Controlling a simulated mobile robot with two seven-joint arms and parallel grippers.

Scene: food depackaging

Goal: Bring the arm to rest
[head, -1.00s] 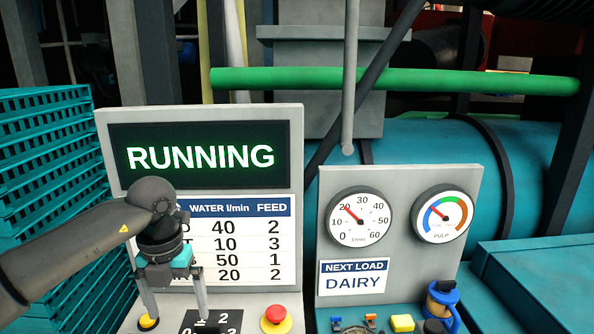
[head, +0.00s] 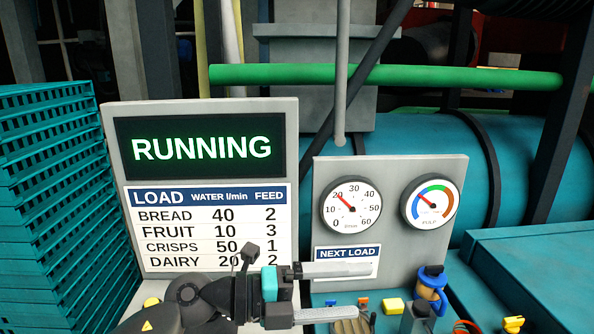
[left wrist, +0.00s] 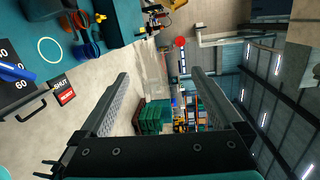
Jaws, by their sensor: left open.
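My left gripper (head: 364,290) is low in the head view, in front of the two control panels. Its fingers point right, are spread apart and hold nothing. The upper finger overlaps the lower part of the NEXT LOAD card (head: 347,253). My left arm hides the bottom of the left panel. In the left wrist view the open fingers (left wrist: 158,75) have nothing between them but a distant floor and background. The right gripper is not in view.
The screen (head: 201,148) reads RUNNING above a load table. Two gauges (head: 351,205) are on the right panel. Teal crates (head: 50,190) are stacked at left.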

